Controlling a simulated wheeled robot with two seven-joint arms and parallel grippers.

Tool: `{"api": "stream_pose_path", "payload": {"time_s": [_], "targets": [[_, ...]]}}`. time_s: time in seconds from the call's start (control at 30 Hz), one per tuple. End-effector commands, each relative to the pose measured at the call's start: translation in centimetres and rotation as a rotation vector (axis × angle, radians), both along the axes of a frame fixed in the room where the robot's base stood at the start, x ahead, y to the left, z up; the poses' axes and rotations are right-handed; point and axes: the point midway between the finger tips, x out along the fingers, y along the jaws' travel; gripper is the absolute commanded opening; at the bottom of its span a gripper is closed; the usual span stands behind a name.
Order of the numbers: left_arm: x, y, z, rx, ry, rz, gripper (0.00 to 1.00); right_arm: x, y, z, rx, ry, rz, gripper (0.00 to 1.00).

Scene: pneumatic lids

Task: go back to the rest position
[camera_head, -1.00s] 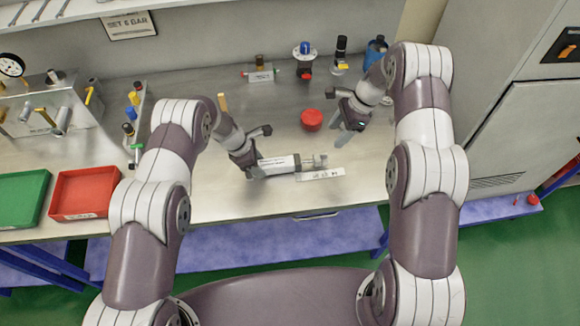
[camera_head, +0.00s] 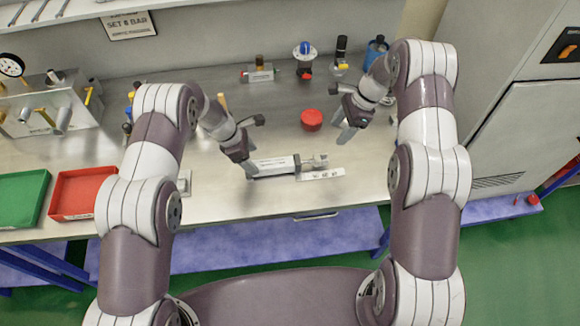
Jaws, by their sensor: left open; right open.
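My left gripper (camera_head: 257,147) is open and empty over the workbench. Its lower finger is close to the left end of a grey pneumatic cylinder (camera_head: 273,165) with a white label; I cannot tell whether they touch. My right gripper (camera_head: 341,113) is open and empty, right of a round red lid (camera_head: 312,120) and apart from it. A flat labelled strip (camera_head: 322,174) lies by the cylinder's right end.
A red tray (camera_head: 83,193) and a green tray (camera_head: 18,197) sit at the bench's left. A fixture with a gauge (camera_head: 52,105) stands behind them. Several small parts, including a blue-topped valve (camera_head: 304,57), stand along the back. The front middle of the bench is clear.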

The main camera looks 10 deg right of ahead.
Motion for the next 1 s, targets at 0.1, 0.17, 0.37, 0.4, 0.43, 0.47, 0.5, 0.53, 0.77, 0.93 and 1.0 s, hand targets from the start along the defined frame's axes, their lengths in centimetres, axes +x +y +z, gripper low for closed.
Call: {"api": "stream_pose_path", "payload": {"time_s": [0.1,0.17,0.37,0.4,0.43,0.47,0.5,0.53,0.77,0.93,1.0], "targets": [[0.0,1.2,3.0,0.000,-0.001,0.003,0.77,0.0,0.0,0.0,0.000,0.000,0.000,0.60],[0.0,1.7,4.2,0.000,-0.002,0.001,0.77,0.0,0.0,0.0,0.000,0.000,0.000,0.60],[0.0,2.5,6.4,0.001,0.000,0.000,0.77,0.0,0.0,0.0,0.000,0.000,0.000,0.60],[-0.1,2.6,6.5,0.001,0.001,0.000,0.77,0.0,0.0,0.0,0.000,0.000,0.000,0.60],[-0.1,2.6,6.5,0.001,0.001,0.000,0.77,0.0,0.0,0.0,0.000,0.000,0.000,0.60],[-0.1,2.6,6.5,0.001,0.001,0.000,0.77,0.0,0.0,0.0,0.000,0.000,0.000,0.60],[-0.1,2.6,6.5,0.001,0.002,-0.001,0.77,0.0,0.0,0.0,0.000,0.000,0.000,0.60],[-0.1,2.6,6.5,0.001,0.002,0.000,0.77,0.0,0.0,0.0,0.000,0.000,0.000,0.60],[-1.9,3.8,5.0,0.051,-0.071,-0.293,0.77,-1.5,-0.8,-1.7,-0.051,-0.067,0.220,0.60],[-10.1,8.4,6.1,0.159,-0.163,-0.949,0.77,-9.7,-0.6,-1.4,-0.170,-0.147,0.778,0.60],[-13.8,10.3,7.3,0.191,-0.209,-1.195,0.77,-13.5,0.2,-0.5,-0.212,-0.194,1.017,0.60]]}}
